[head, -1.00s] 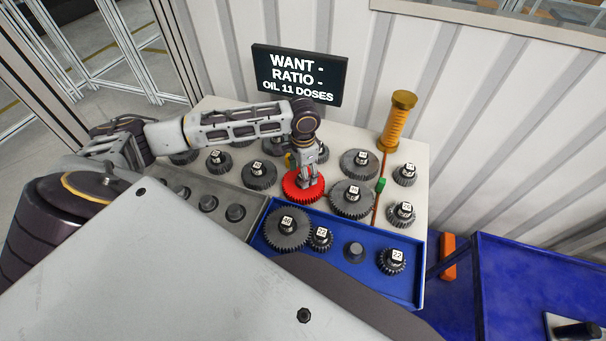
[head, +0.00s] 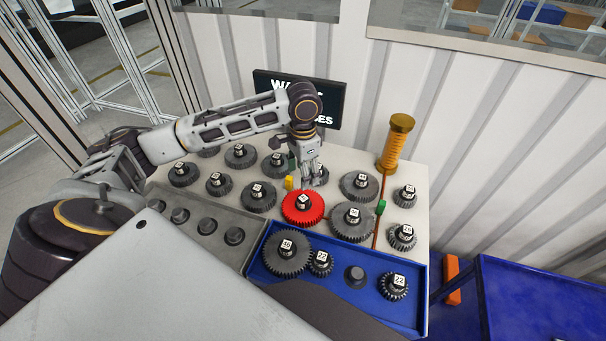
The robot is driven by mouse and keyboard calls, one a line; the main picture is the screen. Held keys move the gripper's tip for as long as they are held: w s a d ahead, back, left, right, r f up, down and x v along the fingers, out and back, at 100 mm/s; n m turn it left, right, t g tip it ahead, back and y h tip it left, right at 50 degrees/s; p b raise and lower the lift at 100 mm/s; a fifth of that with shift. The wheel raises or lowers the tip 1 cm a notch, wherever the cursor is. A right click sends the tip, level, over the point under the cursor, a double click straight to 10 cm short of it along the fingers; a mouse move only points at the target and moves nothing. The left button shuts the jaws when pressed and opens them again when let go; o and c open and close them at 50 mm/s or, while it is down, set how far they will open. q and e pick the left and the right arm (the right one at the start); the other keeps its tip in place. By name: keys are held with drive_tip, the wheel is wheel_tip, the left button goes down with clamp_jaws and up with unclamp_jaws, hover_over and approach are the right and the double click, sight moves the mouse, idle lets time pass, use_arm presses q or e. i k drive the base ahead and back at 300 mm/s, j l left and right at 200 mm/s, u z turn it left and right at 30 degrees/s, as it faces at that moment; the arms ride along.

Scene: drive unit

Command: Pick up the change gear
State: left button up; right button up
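The change gears are dark grey toothed wheels with white number labels, standing in rows on a pale table (head: 345,160). One gear is red (head: 303,209) and sits at the middle front of the table, its label uncovered. My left gripper (head: 314,184) points down just behind the red gear, near a grey gear (head: 323,176) that it partly hides. Nothing is clearly held in it, and its finger gap is too small to judge. My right gripper is not in view.
A blue tray (head: 421,290) in front holds several gears and an empty peg (head: 355,276). A grey tray (head: 255,228) at left holds several bare pegs. An orange-gold cylinder (head: 396,143) stands at the back right. My forearm partly covers the sign (head: 330,95).

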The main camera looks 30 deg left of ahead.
sight(351, 222)
drive_tip(key=k+l, duration=0.15)
drive_tip(key=k, duration=0.35)
drive_tip(key=k+l, duration=0.2)
drive_tip(key=k, duration=0.25)
drive_tip(key=k+l, duration=0.15)
drive_tip(key=k, duration=0.35)
